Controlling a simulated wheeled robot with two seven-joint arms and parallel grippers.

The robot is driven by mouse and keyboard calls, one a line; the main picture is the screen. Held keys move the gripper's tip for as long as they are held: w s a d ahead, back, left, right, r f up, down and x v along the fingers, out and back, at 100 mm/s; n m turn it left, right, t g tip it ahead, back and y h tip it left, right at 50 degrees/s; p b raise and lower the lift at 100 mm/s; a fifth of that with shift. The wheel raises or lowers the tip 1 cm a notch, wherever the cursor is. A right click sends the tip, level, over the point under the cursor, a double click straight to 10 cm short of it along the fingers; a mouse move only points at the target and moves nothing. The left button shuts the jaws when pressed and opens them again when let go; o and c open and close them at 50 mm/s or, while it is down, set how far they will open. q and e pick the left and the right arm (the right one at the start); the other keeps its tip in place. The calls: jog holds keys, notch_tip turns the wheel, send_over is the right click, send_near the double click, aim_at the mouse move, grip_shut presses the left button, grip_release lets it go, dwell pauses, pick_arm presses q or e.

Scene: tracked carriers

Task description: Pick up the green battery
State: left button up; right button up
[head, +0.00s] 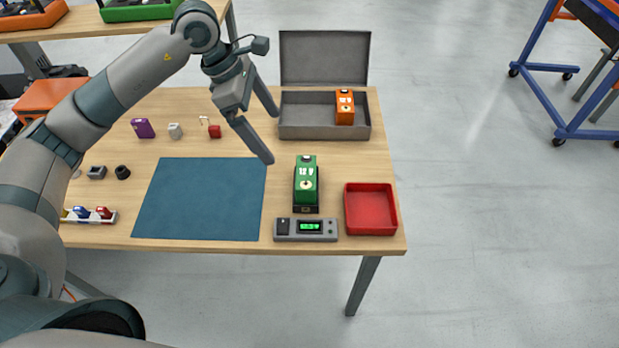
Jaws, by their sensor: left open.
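The green battery (306,180) stands upright in a black holder (306,209) on the wooden table, just behind a grey device with a lit green display (306,229). My left gripper (270,137) is open and empty. Its two long fingers point down, above the table to the left of and behind the green battery, apart from it. My right gripper is not in view.
An orange battery (344,107) stands in an open grey case (300,123) with its lid raised. A red tray (370,232) is right of the green battery; a blue mat (200,200) is left. Small items lie at the table's left.

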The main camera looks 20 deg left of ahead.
pick_arm(q)
jog(key=p, duration=0.3)
send_near(301, 172)
jog(key=x, duration=0.1)
jog(key=p+x, duration=0.1)
jog(key=x, duration=0.3)
jog(key=shift+a+f, duration=0.25)
jog(key=shift+d+f+p, duration=0.15)
jog(key=shift+f+p, duration=0.2)
jog(key=shift+f, duration=0.15)
jog(key=shift+w+d+f+p, duration=0.1)
jog(key=shift+d+f+p, duration=0.4)
jog(key=shift+p, duration=0.25)
jog(key=p+x, duration=0.1)
jog(key=x, duration=0.2)
jog(key=shift+w+p, duration=0.1)
jog(key=shift+p, duration=0.2)
jog(key=shift+d+f, duration=0.15)
jog(key=shift+f, duration=0.35)
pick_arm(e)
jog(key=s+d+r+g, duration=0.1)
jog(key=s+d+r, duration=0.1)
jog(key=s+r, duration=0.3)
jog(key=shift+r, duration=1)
